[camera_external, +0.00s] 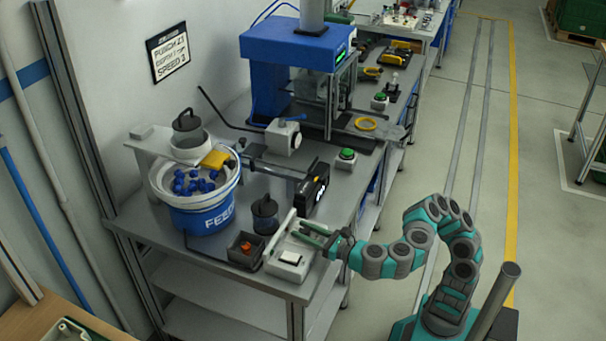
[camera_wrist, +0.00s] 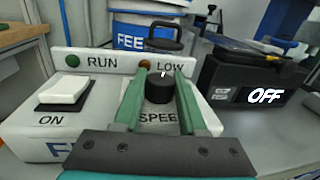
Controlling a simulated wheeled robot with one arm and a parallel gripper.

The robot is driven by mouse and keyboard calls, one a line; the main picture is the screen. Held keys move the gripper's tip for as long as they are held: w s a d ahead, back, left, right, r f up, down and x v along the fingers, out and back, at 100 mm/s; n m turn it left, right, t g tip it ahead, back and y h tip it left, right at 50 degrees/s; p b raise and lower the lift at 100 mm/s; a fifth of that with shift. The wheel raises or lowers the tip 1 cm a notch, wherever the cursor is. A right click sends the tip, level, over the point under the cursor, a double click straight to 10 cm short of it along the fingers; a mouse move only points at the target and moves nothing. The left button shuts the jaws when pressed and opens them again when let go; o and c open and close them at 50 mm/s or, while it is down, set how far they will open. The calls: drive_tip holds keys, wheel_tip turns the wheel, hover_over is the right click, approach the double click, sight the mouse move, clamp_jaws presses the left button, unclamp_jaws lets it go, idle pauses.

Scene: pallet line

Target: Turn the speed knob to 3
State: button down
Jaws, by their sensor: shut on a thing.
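The black speed knob (camera_wrist: 160,87) stands on top of a white control box (camera_wrist: 32,142), with the partly covered word SPEED in front of it. A white mark on the knob points roughly away from me, toward the back panel. No number scale is readable around it. My gripper (camera_wrist: 160,95) has its two green fingers closed on the knob's left and right sides. In the external view my gripper (camera_external: 318,236) reaches over the control box (camera_external: 286,268) at the bench's front edge, and the knob is hidden there.
A white rocker switch (camera_wrist: 64,92) marked ON is left of the knob. RUN (camera_wrist: 72,61) and LOW (camera_wrist: 145,64) lamps sit behind. A black display (camera_wrist: 262,95) reads OFF. A blue-and-white feeder bucket (camera_external: 203,217), a dark-lidded jar (camera_external: 265,213) and a small bin (camera_external: 243,251) stand nearby.

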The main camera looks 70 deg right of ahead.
drive_tip(key=shift+h, duration=0.3)
drive_tip(key=shift+c, duration=2.3)
unclamp_jaws()
drive_tip(key=shift+s+a, duration=0.25)
drive_tip(key=shift+s, duration=1)
drive_tip(key=shift+s+a, duration=0.25)
drive_tip(key=shift+s, duration=1.05)
drive_tip(key=shift+s+a, duration=0.25)
drive_tip(key=shift+s, duration=1)
